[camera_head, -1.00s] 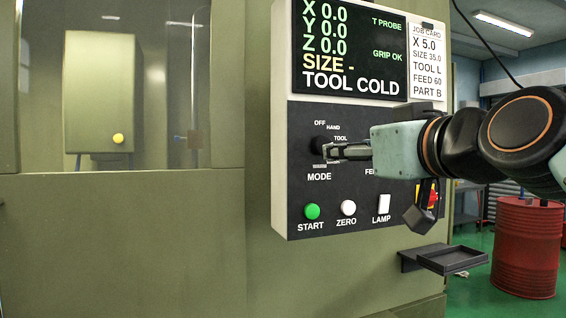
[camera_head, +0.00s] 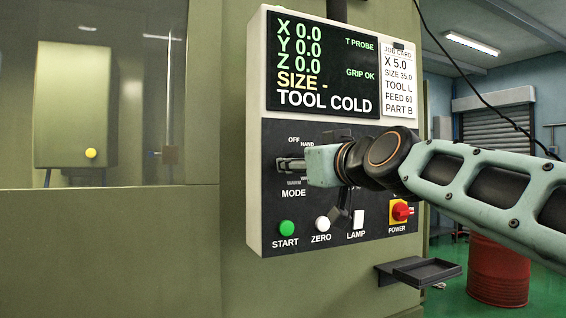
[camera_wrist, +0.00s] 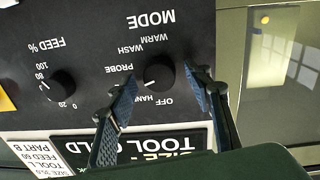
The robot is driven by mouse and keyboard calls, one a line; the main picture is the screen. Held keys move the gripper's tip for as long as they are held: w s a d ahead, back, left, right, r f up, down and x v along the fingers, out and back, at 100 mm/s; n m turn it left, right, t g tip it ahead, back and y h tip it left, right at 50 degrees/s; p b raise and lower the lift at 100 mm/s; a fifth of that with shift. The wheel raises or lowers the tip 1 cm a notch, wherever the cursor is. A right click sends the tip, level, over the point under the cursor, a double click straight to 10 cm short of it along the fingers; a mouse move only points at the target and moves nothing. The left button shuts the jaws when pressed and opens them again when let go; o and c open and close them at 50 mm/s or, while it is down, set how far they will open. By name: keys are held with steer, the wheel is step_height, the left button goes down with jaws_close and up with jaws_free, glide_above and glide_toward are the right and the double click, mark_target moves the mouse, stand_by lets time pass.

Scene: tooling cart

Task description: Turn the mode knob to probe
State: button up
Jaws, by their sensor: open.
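The mode knob (camera_wrist: 159,74) is round and black. In the wrist view it appears upside down, with OFF, HAND, PROBE, WASH and WARM around it. Its small white mark points down-left in that view, toward the HAND side; I cannot tell the exact setting. My gripper (camera_wrist: 163,84) is open, one finger on each side of the knob. Whether the fingers touch it is unclear. The left finger covers the label between HAND and PROBE. In the head view, my gripper (camera_head: 280,164) is over the MODE dial and hides the knob.
The display (camera_head: 320,62) reads TOOL COLD. The feed knob (camera_wrist: 60,84) is beside the mode knob. Below are the green START button (camera_head: 286,228), white ZERO button (camera_head: 322,223), LAMP switch (camera_head: 358,219) and red POWER switch (camera_head: 401,211). A small shelf (camera_head: 425,270) juts out at lower right.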

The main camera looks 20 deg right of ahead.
steer(key=c, duration=1.1)
steer(key=shift+c, duration=0.2)
steer(key=shift+m, duration=0.4)
steer(key=shift+m+b, duration=1.25)
steer(key=shift+m, duration=1.75)
steer(key=shift+r, duration=0.1)
steer(key=o, duration=1.1)
